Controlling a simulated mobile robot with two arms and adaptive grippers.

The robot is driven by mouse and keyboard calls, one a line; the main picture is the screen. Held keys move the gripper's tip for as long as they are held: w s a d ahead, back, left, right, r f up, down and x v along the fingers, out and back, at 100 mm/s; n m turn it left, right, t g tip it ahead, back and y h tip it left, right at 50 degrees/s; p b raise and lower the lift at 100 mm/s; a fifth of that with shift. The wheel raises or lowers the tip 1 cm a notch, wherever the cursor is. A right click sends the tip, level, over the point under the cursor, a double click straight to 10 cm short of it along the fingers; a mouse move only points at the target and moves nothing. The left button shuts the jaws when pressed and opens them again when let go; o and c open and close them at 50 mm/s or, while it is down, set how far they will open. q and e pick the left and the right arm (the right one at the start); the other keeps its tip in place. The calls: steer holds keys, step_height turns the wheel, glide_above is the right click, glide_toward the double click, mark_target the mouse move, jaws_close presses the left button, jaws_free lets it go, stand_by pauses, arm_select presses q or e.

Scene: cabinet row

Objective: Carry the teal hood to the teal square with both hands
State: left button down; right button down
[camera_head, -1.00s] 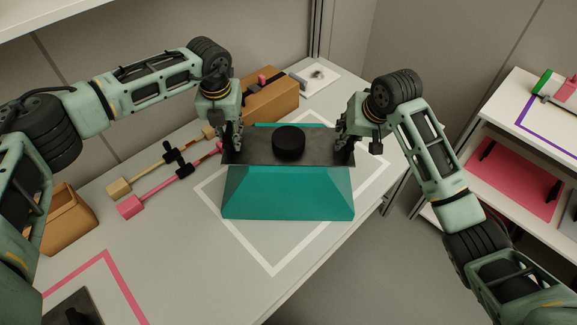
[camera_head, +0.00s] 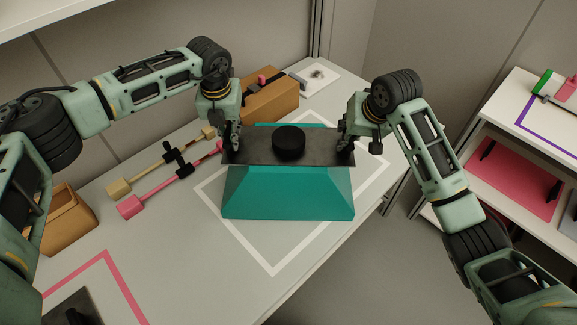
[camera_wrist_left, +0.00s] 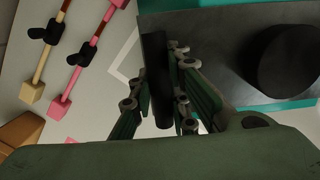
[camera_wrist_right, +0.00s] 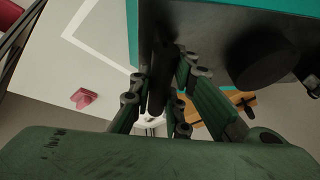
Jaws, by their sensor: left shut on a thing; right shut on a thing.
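The teal hood (camera_head: 288,192) stands on the pale table inside a white outlined square, with a dark top plate (camera_head: 255,147) and a round black cap (camera_head: 289,143). My left gripper (camera_head: 232,146) is shut on a black bar handle at the hood's left end; this handle (camera_wrist_left: 157,75) shows between the fingers in the left wrist view. My right gripper (camera_head: 346,146) is shut on the matching handle at the right end; that handle (camera_wrist_right: 160,75) shows in the right wrist view. I see no teal square; the hood and arms hide part of the table.
A pink tool (camera_head: 130,206) and a tan tool (camera_head: 119,188) lie left of the hood. An orange-brown box (camera_head: 272,98) stands behind. A pink outline (camera_head: 122,283) is at front left. A separate shelf unit (camera_head: 497,120) stands right, beyond a floor gap.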

arm_select(q)
steer(key=shift+r, duration=0.25)
arm_select(e)
steer(key=shift+d+r, duration=0.1)
steer(key=shift+r, duration=0.15)
